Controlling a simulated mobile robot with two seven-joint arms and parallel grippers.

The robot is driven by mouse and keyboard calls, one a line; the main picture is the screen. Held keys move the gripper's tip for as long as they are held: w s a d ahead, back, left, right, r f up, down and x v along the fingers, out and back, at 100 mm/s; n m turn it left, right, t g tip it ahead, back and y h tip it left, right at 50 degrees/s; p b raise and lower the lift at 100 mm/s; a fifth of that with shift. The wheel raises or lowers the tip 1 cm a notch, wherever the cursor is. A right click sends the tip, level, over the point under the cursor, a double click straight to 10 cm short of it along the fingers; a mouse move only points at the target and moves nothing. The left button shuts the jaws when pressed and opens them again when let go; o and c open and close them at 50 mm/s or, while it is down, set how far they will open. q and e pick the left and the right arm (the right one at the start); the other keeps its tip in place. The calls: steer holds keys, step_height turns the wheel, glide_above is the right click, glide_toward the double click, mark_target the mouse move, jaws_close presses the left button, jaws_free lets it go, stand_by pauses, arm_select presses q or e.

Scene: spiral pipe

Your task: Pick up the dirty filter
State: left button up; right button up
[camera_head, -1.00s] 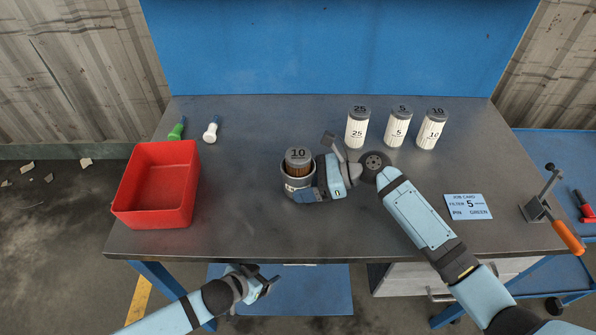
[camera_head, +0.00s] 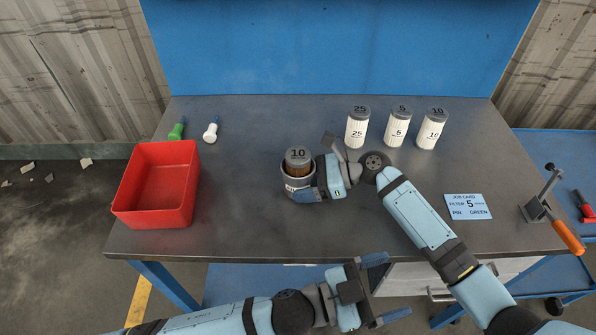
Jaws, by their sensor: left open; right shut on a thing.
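The dirty filter (camera_head: 298,162) is brown with a grey top marked 10. It stands upright in a grey cylindrical housing (camera_head: 289,182) near the middle of the bench, its upper part showing above the rim. My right gripper (camera_head: 306,190) is shut on the housing from its right side; its fingers partly hide the housing. My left gripper (camera_head: 384,289) is open and empty, in front of the bench's front edge, below and to the right of the housing. It is apart from the filter.
White filters (camera_head: 397,129) marked 25, 5 and 10 stand at the back right. A blue job card (camera_head: 468,207) and a lever clamp (camera_head: 540,205) are at the right.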

arm_select(q)
steer(key=w+a+r+m+g+h, duration=0.15)
steer(key=w+r+m+g, duration=0.45)
steer(key=m, duration=0.9)
steer(key=m+y, duration=1.6)
steer(key=m, duration=0.9)
glide_toward(298, 155)
steer(key=shift+t, duration=0.3)
steer(key=x, duration=0.2)
steer(key=s+x, duration=0.1)
steer(key=x, duration=0.2)
steer(key=shift+w+x, duration=0.2)
steer(key=shift+x, duration=1.15)
steer(key=shift+w+x, duration=0.15)
steer(key=shift+x, duration=1.2)
steer(key=c, duration=1.3)
